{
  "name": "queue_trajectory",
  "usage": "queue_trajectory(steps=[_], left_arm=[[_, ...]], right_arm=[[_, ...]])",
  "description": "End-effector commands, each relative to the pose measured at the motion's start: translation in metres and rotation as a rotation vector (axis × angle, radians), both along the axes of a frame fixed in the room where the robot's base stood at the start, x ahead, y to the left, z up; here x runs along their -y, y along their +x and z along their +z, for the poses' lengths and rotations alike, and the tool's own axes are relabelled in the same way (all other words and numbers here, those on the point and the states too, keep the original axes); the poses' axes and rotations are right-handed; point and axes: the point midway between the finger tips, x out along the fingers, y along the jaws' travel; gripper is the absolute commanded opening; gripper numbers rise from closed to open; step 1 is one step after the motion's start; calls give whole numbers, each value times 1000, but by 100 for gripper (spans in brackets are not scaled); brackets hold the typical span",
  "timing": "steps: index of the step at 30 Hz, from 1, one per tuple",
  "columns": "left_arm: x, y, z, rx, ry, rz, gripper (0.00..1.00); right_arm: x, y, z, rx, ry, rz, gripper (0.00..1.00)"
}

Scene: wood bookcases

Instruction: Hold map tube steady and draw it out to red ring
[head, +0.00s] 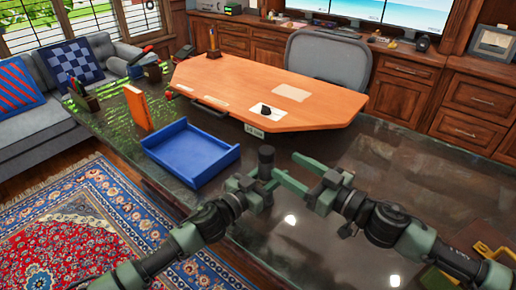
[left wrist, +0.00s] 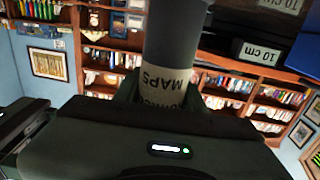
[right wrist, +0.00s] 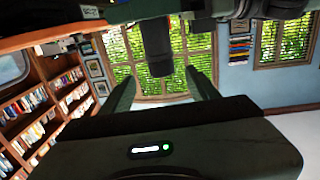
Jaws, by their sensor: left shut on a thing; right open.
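The map tube (head: 266,156) is a dark grey cylinder standing roughly upright out of my left gripper (head: 262,182). In the left wrist view the tube (left wrist: 172,42) carries a pale label reading "MAPS", upside down, and my left fingers are shut around it. My right gripper (head: 284,165) is open, its fingertips just right of the tube. In the right wrist view the dark tube end (right wrist: 157,45) shows between and beyond the two spread fingers; it is not gripped there. I cannot make out a red ring in any view.
An empty blue tray (head: 190,152) lies left of my grippers, with an orange upright item (head: 137,107) behind it. An orange wooden desktop (head: 250,88) with papers lies beyond, a "10 cm" label on its near edge. The dark glossy table (head: 400,165) is mostly clear at right.

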Motion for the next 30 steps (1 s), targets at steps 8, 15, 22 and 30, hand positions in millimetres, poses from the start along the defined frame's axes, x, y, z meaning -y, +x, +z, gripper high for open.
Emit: queue_trajectory(steps=[8,15,22,30], left_arm=[[0,0,0,1,-1,0,0],[0,0,0,0,0,0,0],[0,0,0,0,0,1,0],[0,0,0,0,0,1,0]], right_arm=[[-43,35,3,9,-3,5,60],[-73,61,1,7,-4,4,60],[-84,71,0,6,-5,5,60],[-84,71,0,6,-5,5,58]])
